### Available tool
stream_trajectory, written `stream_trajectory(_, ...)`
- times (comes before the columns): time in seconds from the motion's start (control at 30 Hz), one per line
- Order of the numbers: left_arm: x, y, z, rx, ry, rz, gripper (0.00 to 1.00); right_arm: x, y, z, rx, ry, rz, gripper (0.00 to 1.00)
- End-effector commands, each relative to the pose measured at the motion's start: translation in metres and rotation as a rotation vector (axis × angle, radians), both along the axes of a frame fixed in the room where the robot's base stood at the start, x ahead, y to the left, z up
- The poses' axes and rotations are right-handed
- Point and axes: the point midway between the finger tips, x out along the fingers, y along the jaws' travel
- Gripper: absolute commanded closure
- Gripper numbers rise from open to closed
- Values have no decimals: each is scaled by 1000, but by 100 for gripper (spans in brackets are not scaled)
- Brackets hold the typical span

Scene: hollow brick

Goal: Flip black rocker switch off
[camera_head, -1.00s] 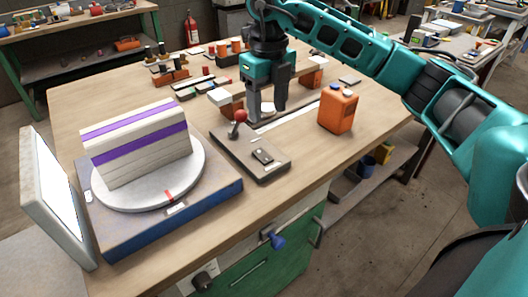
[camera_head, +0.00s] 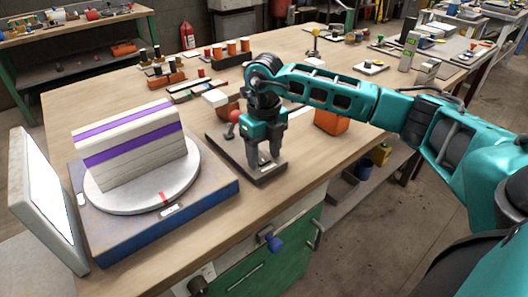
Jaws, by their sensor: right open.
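A dark control panel (camera_head: 216,139) lies on the wooden workbench, right of the turntable. My right gripper (camera_head: 263,163) points down over the panel's near end. Its two fingers are apart, with nothing seen held between them. The black rocker switch is hidden behind the fingers, so I cannot tell its position or whether they touch it. A lever with a red knob (camera_head: 234,117) stands on the panel, just left of the gripper. My left gripper is not in view.
A round turntable (camera_head: 170,190) on a blue base bears a white block with purple bands. A tilted screen (camera_head: 48,195) stands at the left. An orange box (camera_head: 331,121) sits partly behind my right arm. Bare bench top lies in front of the panel.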

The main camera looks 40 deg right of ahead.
Motion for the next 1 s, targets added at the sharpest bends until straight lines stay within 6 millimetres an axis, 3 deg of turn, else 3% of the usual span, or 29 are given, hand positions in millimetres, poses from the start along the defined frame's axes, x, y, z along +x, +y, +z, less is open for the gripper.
stream_trajectory(0.17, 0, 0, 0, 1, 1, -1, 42, 0, 0, 0, 0, 0, 0, 44)
stream_trajectory(0.73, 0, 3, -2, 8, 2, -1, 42, 0, 0, 0, 0, 0, 1, 98)
stream_trajectory(1.0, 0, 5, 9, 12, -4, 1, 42, 3, 1, 5, -6, 71, -1, 99)
